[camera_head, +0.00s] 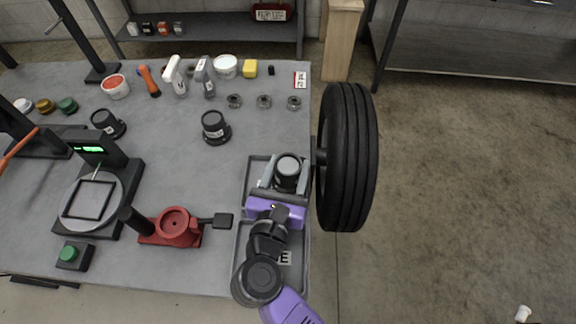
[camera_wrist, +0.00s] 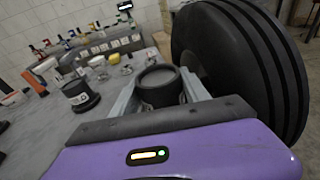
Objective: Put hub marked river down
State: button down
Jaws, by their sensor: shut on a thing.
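A black hub (camera_head: 288,167) with a grey top is between the fingers of my gripper (camera_head: 287,180), which is shut on it. It also shows between the fingers in the wrist view (camera_wrist: 160,86). No readable marking shows on it. The hub is upright over the upper grey tray (camera_head: 249,172) at the table's right edge; I cannot tell whether it touches the tray floor. A second black hub (camera_head: 214,127) with a white label stands on the table up-left of the tray. A third (camera_head: 106,121) stands further left. Their labels are too small to read.
A large black tyre (camera_head: 347,155) stands close to the right of the tray. A lower grey tray (camera_head: 238,258) lies partly under my arm. A red fixture (camera_head: 172,226) and a scale (camera_head: 92,200) are to the left. Several small rings (camera_head: 264,101) lie behind.

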jog(key=shift+f, duration=0.1)
jog(key=c, duration=0.6)
grip_release()
jog(key=shift+o, duration=0.2)
jog(key=shift+r+p, duration=0.4)
jog(key=shift+r, duration=0.15)
jog(key=b+v, duration=0.1)
jog(key=v, duration=1.1)
jog(key=shift+b, duration=0.3)
